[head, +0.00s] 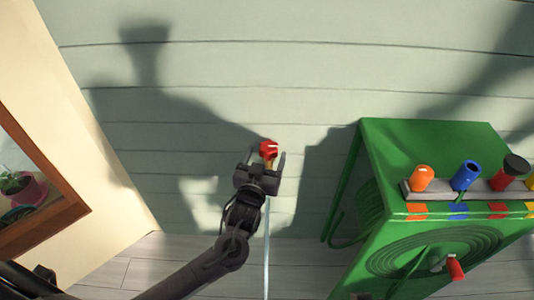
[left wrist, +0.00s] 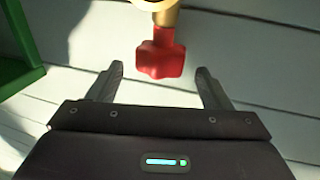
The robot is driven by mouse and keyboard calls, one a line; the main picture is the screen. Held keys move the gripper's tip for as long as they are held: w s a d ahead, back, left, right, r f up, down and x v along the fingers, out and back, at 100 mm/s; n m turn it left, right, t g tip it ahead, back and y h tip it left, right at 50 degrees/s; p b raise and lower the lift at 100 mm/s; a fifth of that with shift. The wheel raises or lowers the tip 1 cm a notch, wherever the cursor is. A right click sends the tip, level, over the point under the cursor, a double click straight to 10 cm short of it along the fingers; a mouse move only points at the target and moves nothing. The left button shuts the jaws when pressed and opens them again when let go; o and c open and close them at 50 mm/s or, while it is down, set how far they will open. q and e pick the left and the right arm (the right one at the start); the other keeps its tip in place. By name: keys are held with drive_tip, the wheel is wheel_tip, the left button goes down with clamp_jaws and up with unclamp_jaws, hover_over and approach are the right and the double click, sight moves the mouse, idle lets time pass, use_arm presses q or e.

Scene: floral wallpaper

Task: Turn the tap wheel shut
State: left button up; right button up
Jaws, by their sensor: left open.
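The red tap wheel (head: 268,147) sits on a brass tap (head: 272,164) in front of the pale green plank wall. In the left wrist view the red wheel (left wrist: 160,58) hangs below the brass stem (left wrist: 167,17). My left gripper (head: 268,158) is open at the tap. In the left wrist view its two fingertips (left wrist: 159,70) stand apart on either side of the wheel's lower part, with a gap on each side. A thin pale stream (head: 267,245) runs down below the tap. My right gripper is not in view.
A green hose-reel cabinet (head: 430,140) stands at the right, with a grey rack of coloured nozzles (head: 468,190) on it and a red crank handle (head: 455,268). A wood-framed window (head: 65,205) is at the left. The wall above the tap is clear.

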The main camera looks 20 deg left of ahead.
use_arm(q)
drive_tip(key=shift+w, duration=1.05)
drive_tip(key=shift+a, duration=0.1)
drive_tip(key=shift+c, duration=0.3)
drive_tip(key=c, duration=0.9)
